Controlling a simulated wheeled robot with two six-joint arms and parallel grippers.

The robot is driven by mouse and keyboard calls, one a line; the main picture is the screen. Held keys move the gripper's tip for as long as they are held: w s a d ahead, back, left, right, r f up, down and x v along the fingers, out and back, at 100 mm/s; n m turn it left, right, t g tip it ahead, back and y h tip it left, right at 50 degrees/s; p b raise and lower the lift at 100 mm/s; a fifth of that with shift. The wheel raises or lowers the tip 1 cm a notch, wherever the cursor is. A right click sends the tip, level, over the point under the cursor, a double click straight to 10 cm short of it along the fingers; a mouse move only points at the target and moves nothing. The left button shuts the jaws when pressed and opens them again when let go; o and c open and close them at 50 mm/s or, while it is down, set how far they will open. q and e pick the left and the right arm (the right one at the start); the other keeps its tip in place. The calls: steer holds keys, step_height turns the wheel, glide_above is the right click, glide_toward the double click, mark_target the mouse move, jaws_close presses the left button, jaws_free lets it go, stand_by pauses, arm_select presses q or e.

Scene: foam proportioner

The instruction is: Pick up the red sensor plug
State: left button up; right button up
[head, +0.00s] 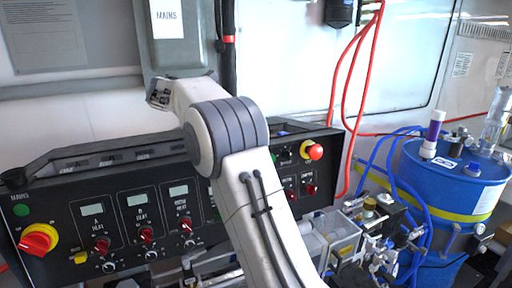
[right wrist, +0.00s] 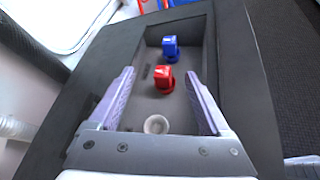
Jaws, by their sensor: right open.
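The red sensor plug (right wrist: 165,77) stands in a dark recessed tray (right wrist: 225,60) in the right wrist view. It has a small white mark on top. My right gripper (right wrist: 159,73) is open, with its two purple-grey fingers to either side of the red plug in the picture. I cannot tell how far above the plug the fingertips are. I see no red sensor plug in the head view, where an arm of mine reaches up across the control panel. My left gripper is not in view.
A blue plug (right wrist: 170,47) stands in the tray beyond the red one. A pale round cup-like piece (right wrist: 156,124) lies nearer the gripper's base. The tray walls rise close around. The head view shows a black control panel (head: 60,205) and a blue drum (head: 450,185) with hoses.

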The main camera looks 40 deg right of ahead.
steer(key=f, duration=0.1)
steer(key=d+f, duration=0.1)
steer(key=f, duration=0.3)
steer(key=shift+d+f, duration=0.15)
steer(key=shift+d, duration=0.25)
steer(key=p+x, duration=0.1)
steer(key=x, duration=0.3)
steer(key=shift+d+f+p, duration=0.1)
steer(key=shift+d+p, duration=0.2)
steer(key=shift+d+f, duration=0.3)
steer(key=shift+d, duration=0.15)
jaws_close()
